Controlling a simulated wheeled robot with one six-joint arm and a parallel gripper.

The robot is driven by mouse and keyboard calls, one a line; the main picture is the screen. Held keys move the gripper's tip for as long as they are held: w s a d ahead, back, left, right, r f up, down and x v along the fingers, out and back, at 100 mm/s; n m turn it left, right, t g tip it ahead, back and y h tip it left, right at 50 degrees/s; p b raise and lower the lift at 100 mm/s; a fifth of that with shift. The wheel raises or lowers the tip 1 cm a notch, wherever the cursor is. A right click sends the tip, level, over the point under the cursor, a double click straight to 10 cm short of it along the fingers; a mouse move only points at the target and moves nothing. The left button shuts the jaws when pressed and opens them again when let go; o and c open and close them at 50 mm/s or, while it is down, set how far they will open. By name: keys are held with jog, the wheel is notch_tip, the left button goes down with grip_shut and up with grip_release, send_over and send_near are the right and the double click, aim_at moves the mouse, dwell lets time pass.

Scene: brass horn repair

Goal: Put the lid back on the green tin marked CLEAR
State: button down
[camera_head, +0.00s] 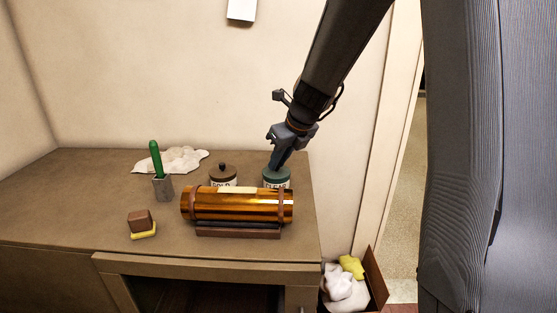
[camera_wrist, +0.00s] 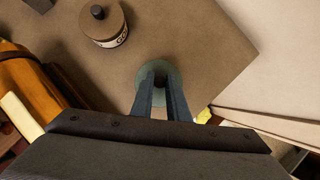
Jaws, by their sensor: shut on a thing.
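The green tin marked CLEAR (camera_head: 276,184) stands at the right end of the bench top, its lower part hidden behind the brass tube. Its green lid (camera_head: 268,173) shows at the top of the tin, and also as a round green disc in the wrist view (camera_wrist: 173,74). My gripper (camera_head: 275,167) points down over it, shut on the lid at its middle. In the wrist view the fingers (camera_wrist: 160,82) come together on the disc and hide the knob. The lid looks level and at the tin's rim; I cannot tell whether it is fully seated.
A brown-lidded tin marked GOLD (camera_head: 223,175) stands to the left. The brass tube (camera_head: 240,204) lies on a cradle in front. A green-handled tool in a grey cup (camera_head: 162,188), a white cloth (camera_head: 172,160) and a brown block (camera_head: 139,222) are further left. A box of rags (camera_head: 375,284) stands below right.

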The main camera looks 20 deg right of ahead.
jog(key=c, duration=1.2)
grip_release()
jog(key=shift+o, duration=0.2)
jog(key=shift+r+p, duration=2.5)
jog(key=shift+p, duration=0.6)
jog(key=shift+r+p, duration=0.9)
jog(key=shift+r, duration=0.1)
grip_shut()
